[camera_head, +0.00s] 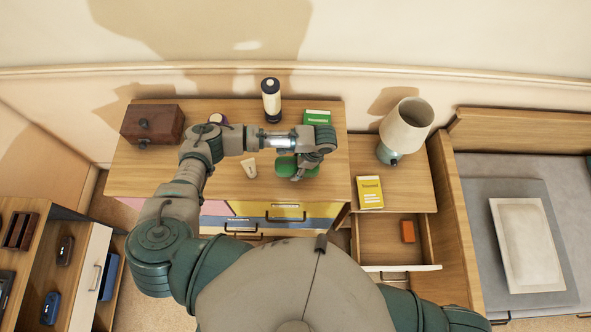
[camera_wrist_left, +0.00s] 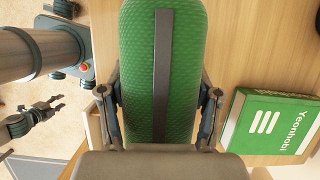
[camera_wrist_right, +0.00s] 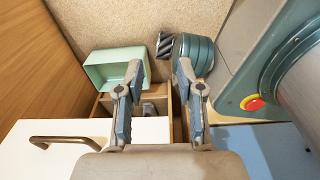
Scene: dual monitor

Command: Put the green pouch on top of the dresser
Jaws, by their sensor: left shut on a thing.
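The green pouch (camera_head: 286,166) is over the dresser top (camera_head: 225,185), near its right front part. In the left wrist view the pouch (camera_wrist_left: 185,60) is textured green with a dark strap down its middle. It fills the space between the fingers of my left gripper (camera_wrist_left: 160,110), which is shut on it. In the head view the left gripper (camera_head: 303,168) partly covers the pouch. I cannot tell whether the pouch touches the wood. My right gripper (camera_wrist_right: 158,70) is open and empty in the right wrist view. It is hidden in the head view.
On the dresser stand a dark wooden box (camera_head: 152,123), a black-and-white bottle (camera_head: 271,100), a green book (camera_head: 317,118) and a small white tube (camera_head: 249,168). A nightstand with a lamp (camera_head: 405,130), a yellow book (camera_head: 369,192) and an open drawer (camera_head: 390,240) is right.

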